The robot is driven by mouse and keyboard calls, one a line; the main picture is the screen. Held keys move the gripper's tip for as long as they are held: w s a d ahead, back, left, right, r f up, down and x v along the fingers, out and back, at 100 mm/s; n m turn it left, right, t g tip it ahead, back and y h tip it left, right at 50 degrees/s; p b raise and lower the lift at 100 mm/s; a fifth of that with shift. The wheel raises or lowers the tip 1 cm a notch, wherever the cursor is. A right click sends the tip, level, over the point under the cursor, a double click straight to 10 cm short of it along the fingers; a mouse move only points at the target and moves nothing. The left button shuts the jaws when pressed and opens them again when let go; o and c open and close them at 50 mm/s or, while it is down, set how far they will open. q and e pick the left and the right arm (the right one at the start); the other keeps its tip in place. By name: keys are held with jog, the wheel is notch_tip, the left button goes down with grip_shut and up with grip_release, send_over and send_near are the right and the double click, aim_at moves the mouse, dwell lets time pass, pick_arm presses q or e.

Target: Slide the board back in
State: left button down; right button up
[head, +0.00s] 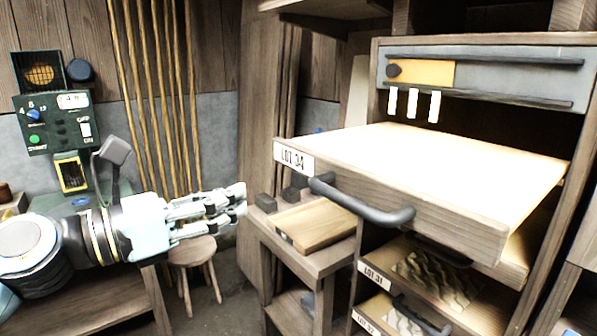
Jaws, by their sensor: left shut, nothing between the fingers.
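The board (430,165) is a wide, pale wooden board with a brightly lit top, pulled out of the wooden rack (573,205) toward me. Its front edge bears a "LOT 34" label (293,158) and a dark grey bar handle (360,204). My left gripper (243,203) is shut and empty, to the left of the board and apart from the handle. My right gripper is not in view.
Lower boards (440,280) with labels and dark handles sit beneath. A side shelf (285,243) holds a small wooden tray (318,224) and dark blocks. A stool (190,253) stands on the floor behind my left arm. A green control box (55,120) is at left.

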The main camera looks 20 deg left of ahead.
aim_at(312, 175)
pick_arm(q)
jog(key=p+x, duration=0.3)
jog(key=x, duration=0.7)
jog(key=shift+w+d+r, duration=0.1)
jog(key=shift+w+d, duration=0.45)
jog(key=shift+w, duration=0.1)
